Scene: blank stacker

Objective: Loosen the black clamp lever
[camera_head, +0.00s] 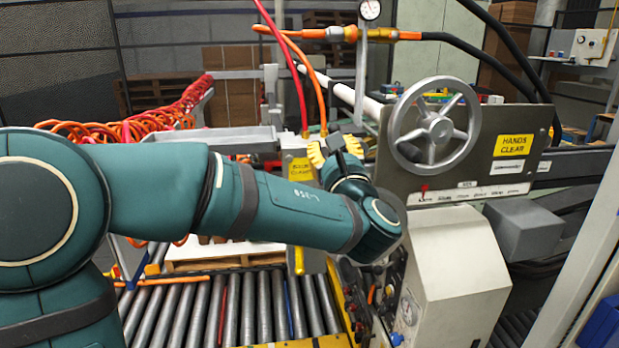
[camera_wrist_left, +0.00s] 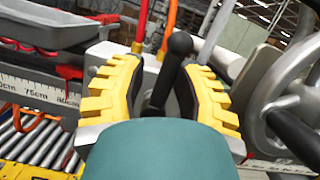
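The black clamp lever (camera_wrist_left: 178,48) shows in the left wrist view as a dark shaft with a round knob, leaning slightly right. My left gripper (camera_wrist_left: 162,80) has its yellow fingers apart, one on each side of the lever. The lever's shaft runs down between them, and its lower end is hidden behind the gripper. I see a gap beside the shaft on the left; contact on the right finger is unclear. In the head view my left gripper (camera_head: 336,150) is at the machine, beside the steel panel, and the lever is hard to make out there. My right gripper is out of view.
A grey handwheel (camera_head: 435,125) stands close to the right of the gripper, on a steel panel (camera_head: 512,130). Red and orange hoses (camera_head: 298,80) hang just behind. A roller conveyor (camera_head: 240,305) lies below my left arm. A beige control box (camera_head: 455,275) stands at the front.

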